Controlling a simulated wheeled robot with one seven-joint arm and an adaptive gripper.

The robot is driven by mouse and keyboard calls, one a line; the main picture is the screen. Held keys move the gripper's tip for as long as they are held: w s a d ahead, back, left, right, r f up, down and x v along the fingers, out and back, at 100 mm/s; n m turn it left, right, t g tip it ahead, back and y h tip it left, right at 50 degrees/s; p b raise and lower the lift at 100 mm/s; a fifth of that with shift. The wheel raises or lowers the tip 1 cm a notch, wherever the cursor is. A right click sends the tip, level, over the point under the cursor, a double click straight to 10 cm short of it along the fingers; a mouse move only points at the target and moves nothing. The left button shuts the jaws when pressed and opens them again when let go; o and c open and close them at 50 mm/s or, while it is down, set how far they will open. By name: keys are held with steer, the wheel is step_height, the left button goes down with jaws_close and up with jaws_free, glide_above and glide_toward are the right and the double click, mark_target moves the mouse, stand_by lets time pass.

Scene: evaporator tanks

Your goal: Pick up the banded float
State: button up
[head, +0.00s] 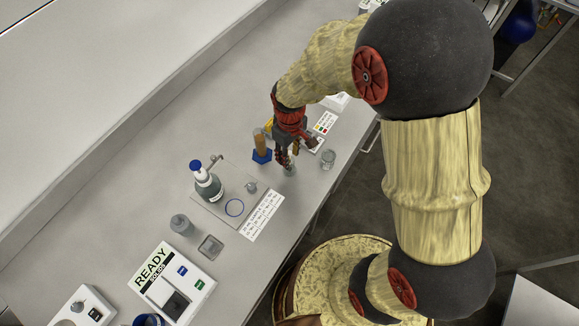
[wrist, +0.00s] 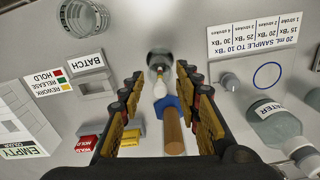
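My gripper (head: 287,157) hangs low over the bench beside the amber cylinder. In the wrist view my gripper (wrist: 159,76) has its two fingers wide apart, with nothing clamped. Between and just beyond the fingertips is a small upright glassy piece with a dark middle and a pale rounded end (wrist: 159,62); it may be the banded float, but its bands are not clear. In the head view it is mostly hidden by the fingers. The cylinder of amber liquid with a blue foot (head: 261,147) also shows in the wrist view (wrist: 173,130), low between the fingers.
A clear beaker (head: 328,158) stands right of my gripper. A blue-capped water bottle (head: 207,183) stands on a grey tray (head: 222,215) to the left.

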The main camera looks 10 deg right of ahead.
steer(key=shift+c, duration=1)
steer(key=c, duration=0.7)
steer(key=shift+o, duration=0.2)
step_height(320, 180, up, 10)
steer(key=shift+r+p, duration=0.2)
steer(key=shift+p, duration=0.9)
